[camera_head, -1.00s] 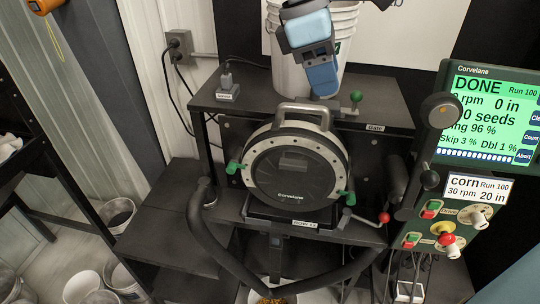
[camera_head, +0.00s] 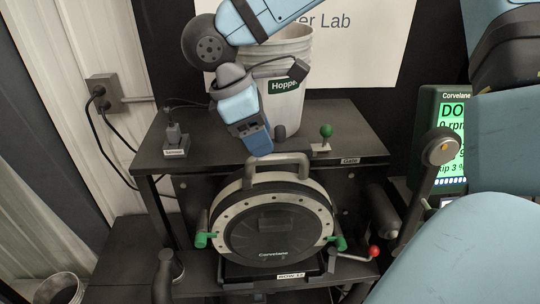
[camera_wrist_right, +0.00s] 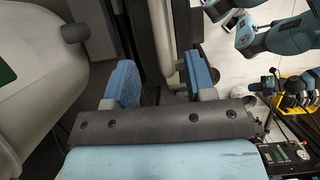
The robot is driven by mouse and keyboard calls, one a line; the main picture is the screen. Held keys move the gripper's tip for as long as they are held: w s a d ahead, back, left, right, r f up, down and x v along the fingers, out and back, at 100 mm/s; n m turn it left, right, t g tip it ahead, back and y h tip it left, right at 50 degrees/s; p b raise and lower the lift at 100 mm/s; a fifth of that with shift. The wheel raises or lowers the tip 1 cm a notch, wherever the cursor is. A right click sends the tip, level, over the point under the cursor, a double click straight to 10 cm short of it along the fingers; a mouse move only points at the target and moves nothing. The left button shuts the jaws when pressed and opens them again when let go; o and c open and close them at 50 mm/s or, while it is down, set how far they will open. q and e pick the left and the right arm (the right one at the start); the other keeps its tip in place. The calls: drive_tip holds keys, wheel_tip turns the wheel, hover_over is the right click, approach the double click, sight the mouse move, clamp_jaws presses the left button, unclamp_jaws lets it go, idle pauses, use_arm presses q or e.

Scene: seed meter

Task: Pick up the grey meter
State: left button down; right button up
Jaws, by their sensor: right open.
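The grey meter (camera_head: 277,228) is a round housing with a pale dotted rim, a dark face and a grey top handle (camera_head: 278,160). It stands upright on the stand, with green knobs at both sides. My right gripper (camera_head: 257,143) points down from above, at the upper left of the handle. In the right wrist view the gripper (camera_wrist_right: 160,84) is open, with its blue fingers apart and a pale grey bar, apparently the handle, between their lines. I cannot tell whether the fingers are down around it. My left gripper does not show.
The white hopper bucket (camera_head: 285,70) stands on the black shelf (camera_head: 215,143) close behind my right gripper. A green-topped gate lever (camera_head: 325,138) is to its right. A red-knobbed crank (camera_head: 372,252) is beside the meter. My right arm covers part of the display (camera_head: 432,103).

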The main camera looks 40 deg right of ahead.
sight(271, 157)
drive_tip(key=x, duration=0.4)
drive_tip(key=shift+s+f, duration=0.25)
drive_tip(key=shift+f, duration=0.1)
drive_tip(key=shift+d+f, duration=0.15)
drive_tip(key=shift+f, duration=0.3)
clamp_jaws()
drive_tip(key=shift+r, duration=0.2)
idle(0.6)
